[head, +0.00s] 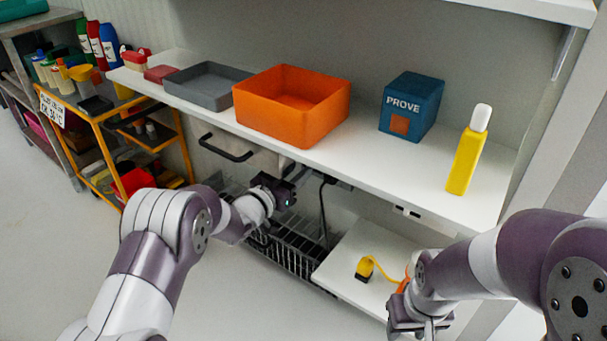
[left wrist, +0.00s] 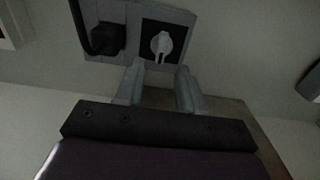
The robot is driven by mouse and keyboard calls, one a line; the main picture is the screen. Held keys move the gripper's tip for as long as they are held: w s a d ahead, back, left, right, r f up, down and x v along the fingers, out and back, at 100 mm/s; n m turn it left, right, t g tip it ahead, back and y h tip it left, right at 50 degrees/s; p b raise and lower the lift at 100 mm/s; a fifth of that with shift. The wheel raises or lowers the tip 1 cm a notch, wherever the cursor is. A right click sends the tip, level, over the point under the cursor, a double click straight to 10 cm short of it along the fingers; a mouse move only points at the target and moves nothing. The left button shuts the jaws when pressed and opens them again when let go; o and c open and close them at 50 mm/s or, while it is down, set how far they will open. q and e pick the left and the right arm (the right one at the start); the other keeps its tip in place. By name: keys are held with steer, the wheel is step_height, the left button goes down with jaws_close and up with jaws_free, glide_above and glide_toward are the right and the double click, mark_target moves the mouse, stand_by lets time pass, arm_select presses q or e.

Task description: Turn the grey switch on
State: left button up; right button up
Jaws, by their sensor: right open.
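The grey switch (left wrist: 162,46) shows in the left wrist view as a pale grey knob on a black square, set in a grey plate. My left gripper (left wrist: 159,84) is open, its two fingers apart with nothing between them. The knob is just beyond the fingertips, roughly in line with the gap; I cannot tell if they touch. In the head view my left gripper (head: 284,192) is under the front edge of the white shelf, and I cannot make out the switch there. My right gripper (head: 420,322) is at the lower right, by the lower white board, open.
A black plug with a cable (left wrist: 108,38) sits left of the switch. The white shelf (head: 365,160) above carries an orange bin (head: 285,122), grey tray, blue box and yellow bottle. A wire basket (head: 290,248) hangs below. A yellow-and-black item (head: 364,268) lies on the lower board.

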arm_select(q)
steer(key=x, duration=0.3)
steer(key=shift+w+d+b, duration=0.1)
steer(key=shift+w+b, duration=0.15)
steer(key=shift+b, duration=0.15)
arm_select(e)
steer(key=shift+f, duration=0.85)
arm_select(q)
jaws_close()
